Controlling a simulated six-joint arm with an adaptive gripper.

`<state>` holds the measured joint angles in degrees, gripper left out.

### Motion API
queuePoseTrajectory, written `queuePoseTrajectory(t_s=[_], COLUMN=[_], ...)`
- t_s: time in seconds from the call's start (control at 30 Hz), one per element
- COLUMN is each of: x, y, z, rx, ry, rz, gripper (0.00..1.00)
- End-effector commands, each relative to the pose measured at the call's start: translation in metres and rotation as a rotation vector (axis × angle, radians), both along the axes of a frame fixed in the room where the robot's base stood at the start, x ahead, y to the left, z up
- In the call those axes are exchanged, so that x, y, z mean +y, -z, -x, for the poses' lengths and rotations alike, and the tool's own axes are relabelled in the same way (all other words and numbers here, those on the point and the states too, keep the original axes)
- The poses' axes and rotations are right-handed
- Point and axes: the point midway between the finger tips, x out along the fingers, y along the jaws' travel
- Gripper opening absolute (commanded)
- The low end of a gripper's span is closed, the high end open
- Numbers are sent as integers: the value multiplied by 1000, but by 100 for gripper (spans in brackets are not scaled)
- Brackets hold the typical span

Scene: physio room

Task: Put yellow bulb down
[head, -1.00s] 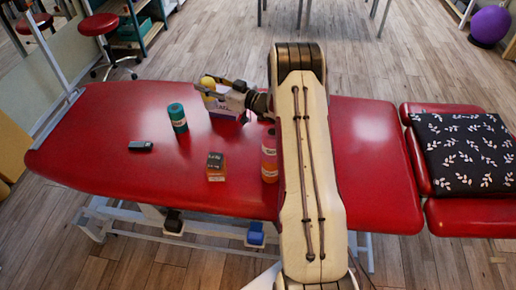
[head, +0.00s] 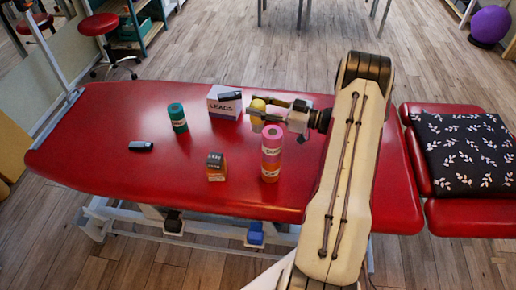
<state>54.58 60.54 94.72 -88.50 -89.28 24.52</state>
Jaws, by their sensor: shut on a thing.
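The yellow bulb (head: 257,109) is between the fingers of my gripper (head: 258,112), which is shut on it. The fingers point left and partly cover the bulb. My gripper is just right of the white and purple leads box (head: 222,107) and behind the pink and orange cylinder (head: 272,152). I cannot tell whether the bulb touches the red table (head: 110,125) or hangs above it.
A small dark item (head: 230,96) lies on or against the box top. A teal cylinder (head: 177,118), a dark device (head: 141,146) and a small orange and black box (head: 216,168) stand apart on the table. A patterned cushion (head: 465,150) lies at right. The table's left part is clear.

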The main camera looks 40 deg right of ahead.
Motion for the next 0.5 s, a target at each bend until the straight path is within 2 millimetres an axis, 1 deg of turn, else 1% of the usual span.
queuePoseTrajectory(t_s=[0.37, 0.5], x=[0, 0], y=[0, 5], z=[1, 1], rx=[-1, 0], ry=[-2, -2], rz=[0, -1], gripper=[0, 0])
